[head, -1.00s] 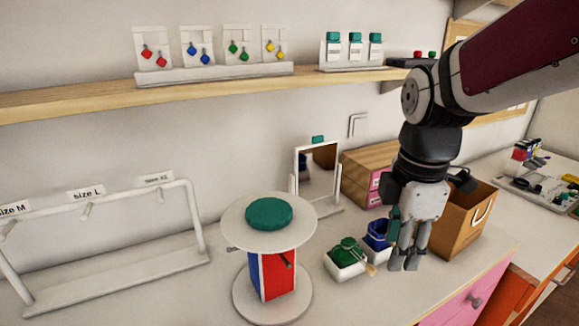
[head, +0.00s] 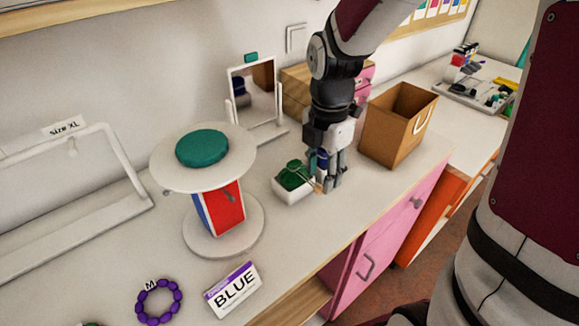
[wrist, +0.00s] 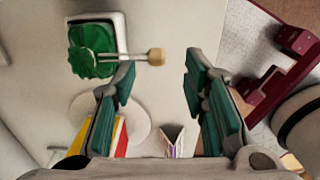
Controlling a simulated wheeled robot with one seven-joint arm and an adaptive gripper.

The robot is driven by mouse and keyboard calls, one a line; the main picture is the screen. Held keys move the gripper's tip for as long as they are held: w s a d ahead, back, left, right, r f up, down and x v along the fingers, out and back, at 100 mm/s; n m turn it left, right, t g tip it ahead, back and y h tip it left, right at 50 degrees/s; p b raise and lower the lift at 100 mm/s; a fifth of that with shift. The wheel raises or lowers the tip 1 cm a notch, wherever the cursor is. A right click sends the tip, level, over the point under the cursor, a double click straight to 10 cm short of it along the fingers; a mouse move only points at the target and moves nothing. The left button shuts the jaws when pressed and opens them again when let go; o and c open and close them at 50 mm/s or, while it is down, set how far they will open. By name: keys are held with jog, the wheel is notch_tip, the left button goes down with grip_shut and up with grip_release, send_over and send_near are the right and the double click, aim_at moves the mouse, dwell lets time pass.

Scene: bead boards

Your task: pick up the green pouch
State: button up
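The green pouch (head: 293,176) sits in a small white tray (head: 296,194) on the counter. In the wrist view the green pouch (wrist: 92,50) is at the upper left, in its white tray (wrist: 122,30), with a cord and wooden bead (wrist: 155,57) reaching right past the tray's rim. My gripper (head: 328,188) is low over the counter, just right of the tray. In the wrist view my gripper (wrist: 158,88) is open and empty, its green-padded fingers wide apart. The pouch lies beyond and left of the left finger, not between the fingers.
A blue pouch (head: 322,160) is partly hidden behind my gripper. A brown paper bag (head: 392,130) stands to the right, a mirror (head: 253,92) behind. A round stand with a teal disc (head: 202,147) is left. A BLUE card (head: 232,290) and purple beads (head: 160,302) lie in front.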

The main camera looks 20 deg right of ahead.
aim_at(319, 186)
jog(key=shift+w+a+f, duration=0.1)
jog(key=shift+f, duration=1.25)
jog(key=shift+w+f, duration=0.1)
jog(key=shift+f, duration=1.25)
grip_shut()
